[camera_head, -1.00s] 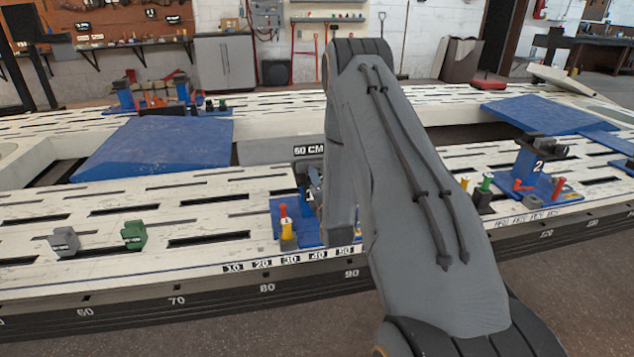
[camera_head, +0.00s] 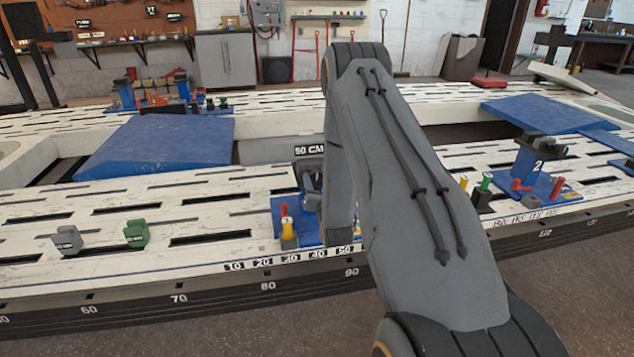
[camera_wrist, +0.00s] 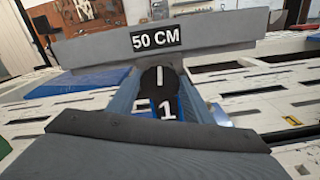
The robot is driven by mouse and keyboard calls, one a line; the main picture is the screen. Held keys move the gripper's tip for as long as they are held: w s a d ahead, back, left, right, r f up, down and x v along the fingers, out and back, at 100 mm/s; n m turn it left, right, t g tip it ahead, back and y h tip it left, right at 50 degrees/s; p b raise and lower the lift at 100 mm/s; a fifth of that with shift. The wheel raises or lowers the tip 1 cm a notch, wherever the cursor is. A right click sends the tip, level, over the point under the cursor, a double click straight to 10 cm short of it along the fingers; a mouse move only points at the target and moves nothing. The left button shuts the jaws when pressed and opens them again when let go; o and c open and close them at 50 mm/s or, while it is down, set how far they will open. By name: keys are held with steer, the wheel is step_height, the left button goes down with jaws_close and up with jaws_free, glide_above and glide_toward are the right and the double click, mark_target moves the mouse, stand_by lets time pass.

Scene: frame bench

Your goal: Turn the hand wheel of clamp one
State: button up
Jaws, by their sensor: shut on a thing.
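Clamp one is a blue clamp with a white number 1 (camera_wrist: 167,108) in the wrist view. Its round black hand wheel (camera_wrist: 152,78) with a white stripe faces the wrist camera; the stripe stands near upright. My gripper (camera_wrist: 160,82) has its two blue-grey fingers at the left and right of the wheel, shut on it. In the head view, clamp one's blue base (camera_head: 284,206) shows beside my arm, and most of the clamp and my gripper are hidden behind the arm.
A grey bar with a 50 CM label (camera_wrist: 205,38) stands just behind the wheel. Red and yellow pegs (camera_head: 287,228) stand on the base. Clamp two (camera_head: 530,165) is at the right. Grey (camera_head: 67,241) and green (camera_head: 136,234) blocks sit on the slotted bench at the left.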

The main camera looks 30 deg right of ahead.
steer(key=shift+n, duration=0.6)
steer(key=shift+a+n, duration=0.1)
steer(key=shift+n, duration=0.2)
steer(key=o, duration=1)
steer(key=shift+o, duration=0.2)
steer(key=shift+s, duration=0.15)
steer(key=v, duration=0.7)
steer(key=shift+s, duration=0.25)
steer(key=shift+a, duration=0.1)
